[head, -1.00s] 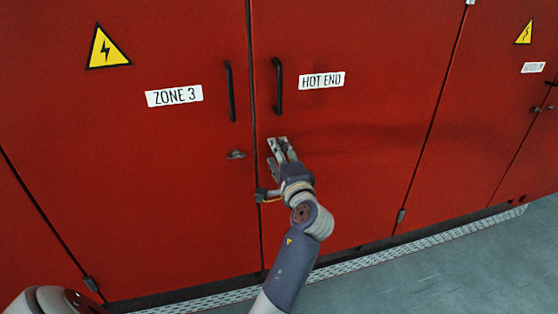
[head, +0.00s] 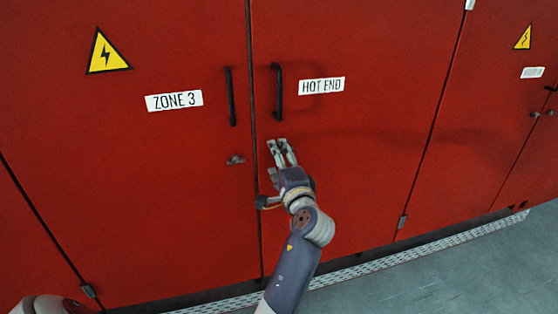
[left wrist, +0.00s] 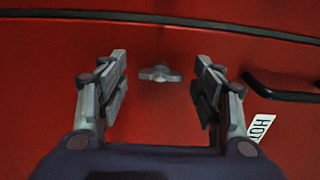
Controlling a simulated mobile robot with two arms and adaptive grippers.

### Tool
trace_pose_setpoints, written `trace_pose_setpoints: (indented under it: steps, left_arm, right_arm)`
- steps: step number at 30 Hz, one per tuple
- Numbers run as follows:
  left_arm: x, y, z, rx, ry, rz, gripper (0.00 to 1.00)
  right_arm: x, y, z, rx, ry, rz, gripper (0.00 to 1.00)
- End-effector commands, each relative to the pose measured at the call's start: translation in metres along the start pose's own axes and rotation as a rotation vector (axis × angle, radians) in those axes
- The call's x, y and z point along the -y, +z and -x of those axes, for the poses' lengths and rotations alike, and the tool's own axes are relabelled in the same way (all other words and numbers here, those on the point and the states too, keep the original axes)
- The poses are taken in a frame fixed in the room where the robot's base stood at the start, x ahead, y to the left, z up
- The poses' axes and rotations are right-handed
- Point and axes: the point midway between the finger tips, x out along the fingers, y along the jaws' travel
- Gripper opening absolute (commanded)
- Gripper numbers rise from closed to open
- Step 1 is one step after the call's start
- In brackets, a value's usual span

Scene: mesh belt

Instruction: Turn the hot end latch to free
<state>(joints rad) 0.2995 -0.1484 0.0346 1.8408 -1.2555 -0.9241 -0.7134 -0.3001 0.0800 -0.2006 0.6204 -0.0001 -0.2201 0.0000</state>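The hot end latch (left wrist: 160,73) is a small grey wing knob on the red door, seen in the left wrist view. Its wings lie parallel to the door handle. My left gripper (left wrist: 160,88) is open, with one finger on each side of the latch and a gap to both; I cannot tell how far the tips are from the door. My right gripper is not in view.
The black hot end handle (head: 277,92) and HOT END label (head: 322,85) are above the gripper. The neighbouring ZONE 3 door (head: 130,190) has its own handle (head: 231,97) and a latch (head: 235,160) lying crosswise. Floor at lower right is clear.

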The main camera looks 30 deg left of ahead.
Motion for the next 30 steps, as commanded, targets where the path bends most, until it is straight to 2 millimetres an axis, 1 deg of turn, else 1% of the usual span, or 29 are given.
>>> trace_pose_setpoints:
  steps: [4,8,11,14,20,30]
  left_arm:
    - [0.000,0.000,0.000,0.000,0.000,-0.001,0.60]
    - [0.000,0.000,0.000,0.000,-0.001,-0.003,0.60]
    - [0.002,0.000,0.000,0.000,-0.001,-0.025,0.60]
    - [0.004,0.000,0.000,-0.001,0.000,-0.088,0.60]
    - [0.008,0.000,0.000,0.001,-0.001,-0.332,0.60]
    - [0.009,0.000,0.000,0.000,0.000,-0.846,0.60]
  right_arm:
    - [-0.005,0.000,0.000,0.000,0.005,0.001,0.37]
    - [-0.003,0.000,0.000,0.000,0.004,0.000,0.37]
    - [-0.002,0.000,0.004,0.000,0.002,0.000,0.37]
    - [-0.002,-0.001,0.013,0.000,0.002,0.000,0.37]
    - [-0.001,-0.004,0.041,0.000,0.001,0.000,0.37]
    - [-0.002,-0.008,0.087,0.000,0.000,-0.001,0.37]
